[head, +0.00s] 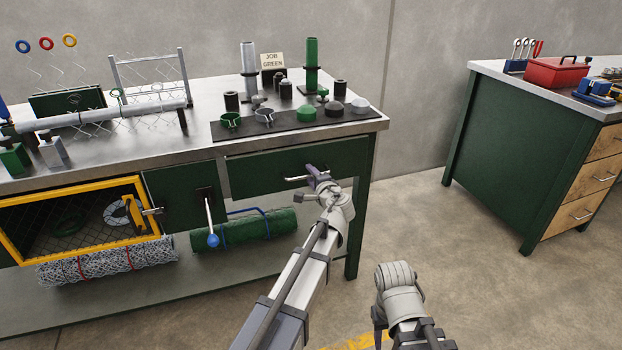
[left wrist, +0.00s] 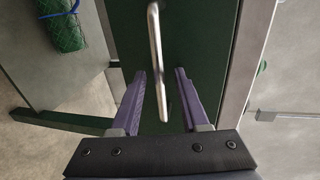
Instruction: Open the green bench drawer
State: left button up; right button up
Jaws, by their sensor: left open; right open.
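The green bench drawer (head: 262,172) is under the right part of the bench top, and its front looks flush and shut. Its silver bar handle (head: 297,178) runs sideways across the front. My left gripper (head: 317,174) is at the right end of the handle. In the left wrist view the handle (left wrist: 155,45) stands upright in the picture, and its lower end reaches between the two open purple fingers (left wrist: 160,75). No finger is seen pressed on the bar. My right arm shows at the lower right of the head view, with its gripper out of view.
Left of the drawer is a green panel with a blue-knobbed lever (head: 212,238) and a yellow-framed mesh door (head: 75,220). A green mesh roll (head: 245,228) lies on the lower shelf. Open floor separates the bench from another green cabinet (head: 500,160) at right.

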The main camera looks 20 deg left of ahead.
pick_arm(q)
jog(key=shift+w+a, duration=0.1)
jog(key=shift+w, duration=0.05)
grip_shut()
dwell(1.4)
